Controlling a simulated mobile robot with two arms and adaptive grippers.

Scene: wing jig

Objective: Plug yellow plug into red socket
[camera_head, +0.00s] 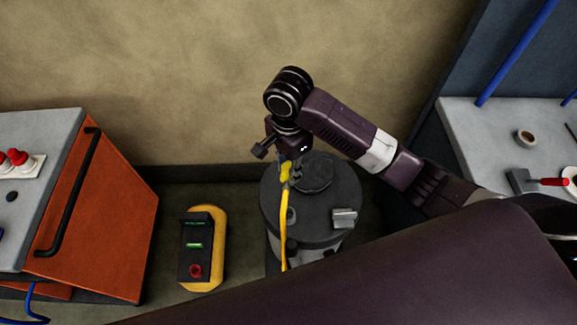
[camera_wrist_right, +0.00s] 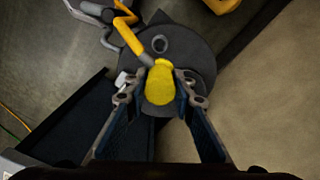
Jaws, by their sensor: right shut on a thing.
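The yellow plug (camera_head: 285,170) is between the fingers of my right gripper (camera_head: 290,158), above the dark round drum. In the right wrist view, the right gripper (camera_wrist_right: 161,95) is shut on the yellow plug (camera_wrist_right: 160,83), with a finger on each side. A yellow cable (camera_head: 284,225) hangs down from the plug. The red socket (camera_head: 196,270) is on the lower part of a black panel, to the left of the drum and apart from the plug. My left gripper is not in view.
The black panel (camera_head: 194,228) sits on a yellow base (camera_head: 217,245) on the floor. The dark drum (camera_head: 325,205) stands beside it. An orange cabinet (camera_head: 115,225) is at left, and a grey worktop (camera_head: 480,130) with tools is at right. A beige wall is behind.

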